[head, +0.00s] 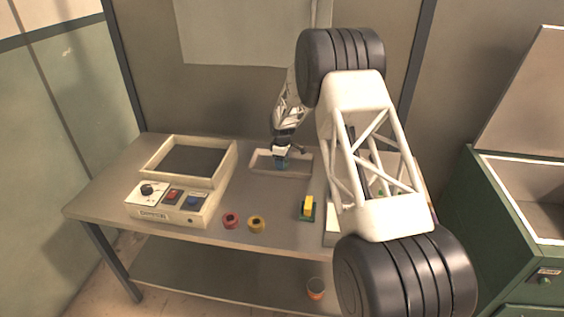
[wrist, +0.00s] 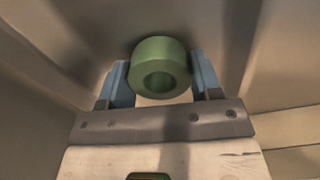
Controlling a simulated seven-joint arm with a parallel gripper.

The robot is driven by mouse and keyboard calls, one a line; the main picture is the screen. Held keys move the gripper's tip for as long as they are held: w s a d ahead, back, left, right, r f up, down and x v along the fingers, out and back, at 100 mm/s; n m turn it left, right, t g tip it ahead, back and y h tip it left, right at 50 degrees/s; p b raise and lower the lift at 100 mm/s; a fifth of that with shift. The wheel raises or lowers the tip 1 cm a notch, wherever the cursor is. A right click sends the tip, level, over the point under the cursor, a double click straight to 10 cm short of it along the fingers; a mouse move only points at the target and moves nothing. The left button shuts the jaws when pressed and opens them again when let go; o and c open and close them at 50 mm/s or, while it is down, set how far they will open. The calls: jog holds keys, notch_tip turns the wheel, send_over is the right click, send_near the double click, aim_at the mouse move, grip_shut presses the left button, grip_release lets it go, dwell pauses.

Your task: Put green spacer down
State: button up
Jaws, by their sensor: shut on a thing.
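The green spacer (wrist: 160,52) is a thick ring with a round hole, seen in the wrist view between the two blue fingers of my gripper (wrist: 160,82). The gripper is shut on it. In the head view my gripper (head: 281,164) points down at the shallow rectangular tray (head: 304,174) near the back of the table. The spacer cannot be made out in the head view, and I cannot tell whether it touches the tray floor.
A control box (head: 160,207) with an open frame is at left. My arm hides the table's right part. A cup (head: 316,288) sits below.

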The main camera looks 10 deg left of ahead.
jog(key=shift+f, duration=0.15)
jog(key=o, duration=1)
notch_tip(320, 180, up, 12)
dwell(0.4)
jog(key=shift+r, duration=0.2)
dwell(0.3)
